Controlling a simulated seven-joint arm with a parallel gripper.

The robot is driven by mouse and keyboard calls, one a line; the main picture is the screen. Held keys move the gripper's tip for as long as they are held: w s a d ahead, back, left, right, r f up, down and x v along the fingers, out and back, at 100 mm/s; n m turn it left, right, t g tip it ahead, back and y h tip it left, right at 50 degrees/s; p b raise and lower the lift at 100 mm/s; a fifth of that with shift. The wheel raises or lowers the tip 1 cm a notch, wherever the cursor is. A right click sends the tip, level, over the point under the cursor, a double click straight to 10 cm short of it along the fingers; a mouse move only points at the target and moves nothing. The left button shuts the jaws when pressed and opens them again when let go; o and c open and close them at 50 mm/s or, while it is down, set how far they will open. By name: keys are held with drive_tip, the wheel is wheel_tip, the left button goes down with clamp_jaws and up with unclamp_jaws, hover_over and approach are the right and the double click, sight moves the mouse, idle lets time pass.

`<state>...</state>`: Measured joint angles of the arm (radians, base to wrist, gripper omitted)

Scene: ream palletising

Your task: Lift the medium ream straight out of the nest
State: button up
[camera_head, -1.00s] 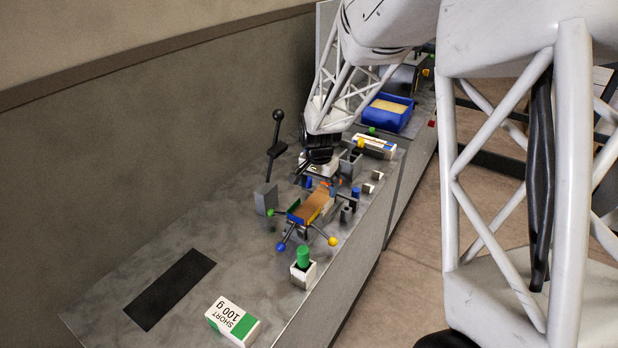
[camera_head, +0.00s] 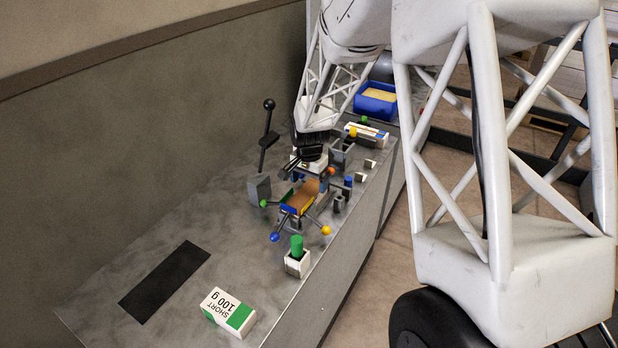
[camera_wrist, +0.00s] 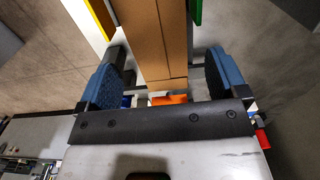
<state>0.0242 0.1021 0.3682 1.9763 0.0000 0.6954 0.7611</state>
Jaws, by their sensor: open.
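A brown block (camera_head: 303,198) lies in the nest, a small fixture with a blue plate and a yellow plate (camera_head: 295,209). It seems to be the medium ream, but no label is readable. In the wrist view the brown block (camera_wrist: 153,40) runs up the middle, with yellow and green plates at its sides. My gripper (camera_wrist: 165,78) is open, its blue-padded fingers on either side of the block's near end with gaps between. In the head view my gripper (camera_head: 312,177) is over the far end of the nest, partly hidden by the wrist.
Rods with green, blue and yellow knobs stick out around the nest. A white holder with a green peg (camera_head: 297,246) and the short ream (camera_head: 228,312) stand in front. A black lever (camera_head: 266,140) rises at left. A striped white ream (camera_head: 367,134) and blue bin (camera_head: 377,100) lie behind.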

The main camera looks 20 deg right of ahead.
sight(309, 191)
drive_tip(key=shift+f, duration=3.2)
drive_tip(key=c, duration=1.2)
drive_tip(key=o, duration=0.5)
drive_tip(key=shift+c, duration=0.2)
drive_tip(key=c, duration=0.4)
drive_tip(key=shift+o, duration=0.2)
drive_tip(key=shift+r, duration=0.8)
drive_tip(key=shift+r, duration=0.35)
drive_tip(key=shift+r, duration=1.05)
